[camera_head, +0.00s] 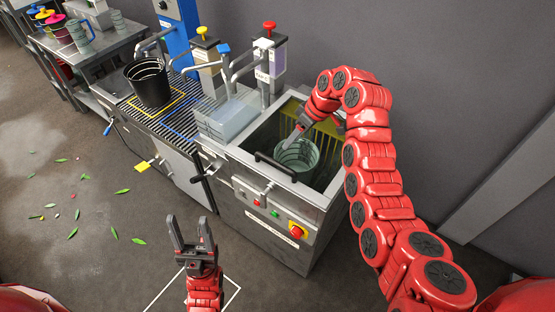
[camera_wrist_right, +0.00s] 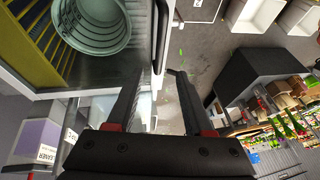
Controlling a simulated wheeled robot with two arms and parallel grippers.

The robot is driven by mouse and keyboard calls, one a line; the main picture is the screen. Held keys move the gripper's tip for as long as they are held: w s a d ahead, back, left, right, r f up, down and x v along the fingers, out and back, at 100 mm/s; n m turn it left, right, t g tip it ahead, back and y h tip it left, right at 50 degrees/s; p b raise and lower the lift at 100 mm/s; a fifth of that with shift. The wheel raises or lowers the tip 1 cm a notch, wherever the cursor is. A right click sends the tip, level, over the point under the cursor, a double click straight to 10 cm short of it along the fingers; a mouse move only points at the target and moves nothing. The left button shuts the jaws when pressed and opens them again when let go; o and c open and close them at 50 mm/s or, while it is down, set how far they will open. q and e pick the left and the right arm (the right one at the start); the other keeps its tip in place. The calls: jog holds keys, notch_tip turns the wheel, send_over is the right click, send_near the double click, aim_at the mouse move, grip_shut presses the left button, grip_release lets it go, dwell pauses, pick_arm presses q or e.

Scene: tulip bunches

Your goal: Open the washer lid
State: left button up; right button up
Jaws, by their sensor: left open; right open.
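The washer (camera_head: 262,228) is a steel cabinet with a red button on its front. Its tank is uncovered from above, showing a yellow rack (camera_head: 325,138) and a grey-green bucket (camera_head: 298,157) inside; the bucket also shows in the right wrist view (camera_wrist_right: 92,28). A black bar handle (camera_head: 275,164) is at the tank's front edge. I cannot tell which panel is the lid. My right gripper (camera_head: 290,140) is open, reaching over the tank by the bucket; its fingers (camera_wrist_right: 155,85) hold nothing. My left gripper (camera_head: 190,230) is open and empty, low in front of the washer.
A grated counter (camera_head: 190,115) with a black bucket (camera_head: 150,82) adjoins the washer at left. Pump dispensers (camera_head: 268,62) stand behind. A wall (camera_head: 450,80) is close at right. Leaves (camera_head: 122,191) lie on the otherwise open floor at left.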

aim_at(275, 161)
jog(key=p+x, duration=0.2)
jog(key=x, duration=0.9)
jog(key=shift+f+p, duration=0.15)
jog(key=shift+p, duration=0.15)
grip_shut()
dwell(0.9)
